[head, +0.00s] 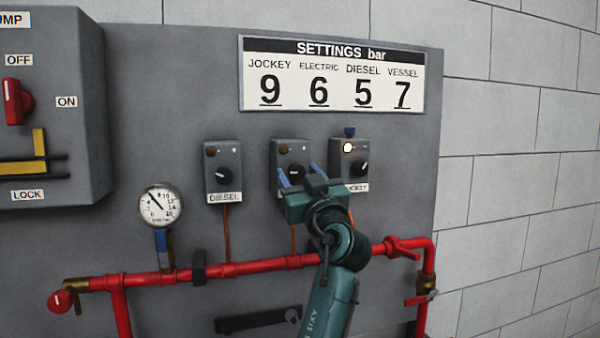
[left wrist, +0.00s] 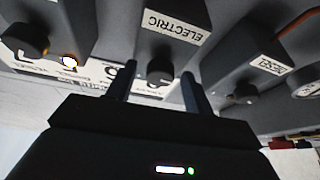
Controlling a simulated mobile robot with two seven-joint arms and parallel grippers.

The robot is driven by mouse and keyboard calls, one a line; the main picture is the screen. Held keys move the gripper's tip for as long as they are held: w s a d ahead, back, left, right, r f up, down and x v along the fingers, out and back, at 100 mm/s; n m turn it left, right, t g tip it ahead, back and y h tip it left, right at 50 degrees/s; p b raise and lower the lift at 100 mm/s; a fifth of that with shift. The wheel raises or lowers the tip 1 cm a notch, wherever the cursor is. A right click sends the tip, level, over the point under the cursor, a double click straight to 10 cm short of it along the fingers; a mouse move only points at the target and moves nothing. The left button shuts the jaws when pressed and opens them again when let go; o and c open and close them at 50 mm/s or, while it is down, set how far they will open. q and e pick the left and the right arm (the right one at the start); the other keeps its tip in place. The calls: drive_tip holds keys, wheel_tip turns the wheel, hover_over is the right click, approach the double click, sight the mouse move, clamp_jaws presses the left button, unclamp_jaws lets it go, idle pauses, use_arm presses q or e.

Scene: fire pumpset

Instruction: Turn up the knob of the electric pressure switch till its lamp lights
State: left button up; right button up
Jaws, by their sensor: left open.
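The electric pressure switch (head: 290,149) is a grey box in the middle of the row of switches. Its lamp (head: 283,150) is dull brown, unlit. Its black knob (head: 295,171) shows between the fingers of my left gripper (head: 299,175), which is open in front of the box's lower part and hides its label. In the left wrist view, the ELECTRIC label (left wrist: 172,25) is readable. The knob (left wrist: 160,71) lies between the two open fingers of the left gripper (left wrist: 158,86), with a gap visible on each side. My right gripper is not in view.
The jockey switch (head: 348,160), close on the right, has a lit lamp (head: 348,147). The diesel switch (head: 222,168) on the left is unlit. A settings sign (head: 332,75) reads electric 6. A gauge (head: 160,205) and red pipe (head: 240,268) lie below.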

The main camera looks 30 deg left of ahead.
use_arm(q)
drive_tip(key=shift+c, duration=0.2)
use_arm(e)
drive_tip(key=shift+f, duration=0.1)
use_arm(q)
drive_tip(key=shift+c, duration=0.7)
drive_tip(key=c, duration=0.8)
drive_tip(key=m+t, duration=0.1)
drive_tip(key=m, duration=0.1)
drive_tip(key=shift+m+h, duration=0.3)
drive_tip(key=m+t+h+p, duration=0.1)
drive_tip(key=m, duration=0.1)
drive_tip(key=shift+a+r+m+p, duration=0.1)
drive_tip(key=shift+r+m+p, duration=0.05)
drive_tip(key=shift+m+p, duration=0.25)
drive_tip(key=shift+m+t+h+p, duration=0.3)
drive_tip(key=shift+m+h, duration=0.1)
drive_tip(key=shift+m, duration=0.1)
drive_tip(key=shift+s+m, duration=0.1)
drive_tip(key=shift+m, duration=0.4)
drive_tip(key=shift+f, duration=0.2)
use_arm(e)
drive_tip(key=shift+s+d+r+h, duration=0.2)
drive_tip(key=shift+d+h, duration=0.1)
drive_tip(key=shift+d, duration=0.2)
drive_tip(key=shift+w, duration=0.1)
